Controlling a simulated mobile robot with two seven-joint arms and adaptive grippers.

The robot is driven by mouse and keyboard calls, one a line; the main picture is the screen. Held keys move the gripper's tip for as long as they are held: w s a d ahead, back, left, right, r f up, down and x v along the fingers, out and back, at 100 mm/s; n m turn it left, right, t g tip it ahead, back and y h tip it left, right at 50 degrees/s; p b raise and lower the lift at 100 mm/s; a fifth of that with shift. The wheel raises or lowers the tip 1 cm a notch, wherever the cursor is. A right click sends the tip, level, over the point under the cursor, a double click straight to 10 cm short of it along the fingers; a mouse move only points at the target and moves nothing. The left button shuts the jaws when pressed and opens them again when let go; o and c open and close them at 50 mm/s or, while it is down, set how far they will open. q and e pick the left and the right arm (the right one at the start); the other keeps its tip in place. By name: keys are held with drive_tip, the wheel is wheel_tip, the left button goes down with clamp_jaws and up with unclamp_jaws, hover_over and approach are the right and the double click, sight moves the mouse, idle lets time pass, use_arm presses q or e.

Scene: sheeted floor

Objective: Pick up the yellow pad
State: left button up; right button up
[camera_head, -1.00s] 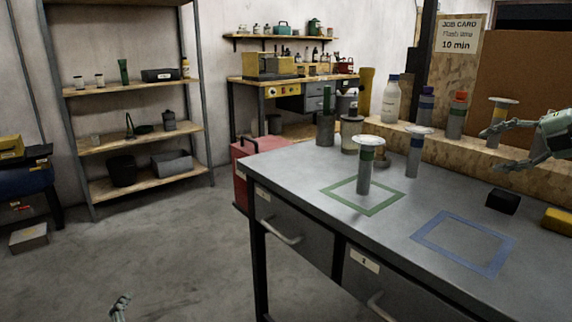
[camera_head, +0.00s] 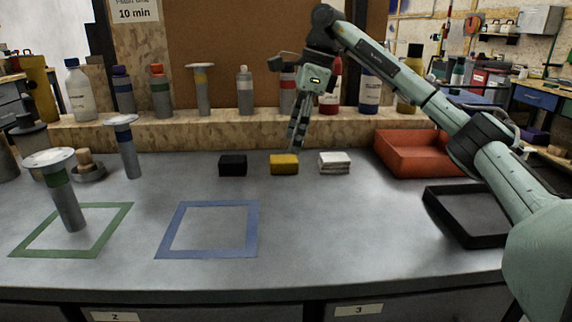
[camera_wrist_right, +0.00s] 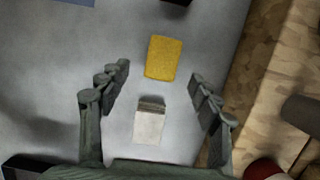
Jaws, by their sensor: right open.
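The yellow pad (camera_head: 284,165) lies on the grey workbench, between a black pad (camera_head: 232,165) on its left and a white pad (camera_head: 334,163) on its right. My right gripper (camera_head: 296,146) points down above and just behind the yellow pad in the head view. In the right wrist view, the open fingers (camera_wrist_right: 160,82) are spread wide, with the yellow pad (camera_wrist_right: 163,58) ahead of the fingertips and the white pad (camera_wrist_right: 149,120) between the fingers. Nothing is held. My left gripper is out of view.
A row of bottles and stands lines the wooden ledge (camera_head: 200,130) behind the pads. A red tray (camera_head: 412,170) and a black tray (camera_head: 440,210) stand at the right. Green (camera_head: 115,225) and blue (camera_head: 205,254) taped squares mark the left; a white-topped stand (camera_head: 68,205) is in the green one.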

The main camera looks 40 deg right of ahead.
sight(285, 158)
drive_tip(key=shift+x, duration=2.8)
drive_tip(key=shift+w, duration=0.2)
drive_tip(key=shift+r, duration=0.1)
drive_tip(key=shift+c, duration=0.3)
drive_tip(key=c, duration=1.2)
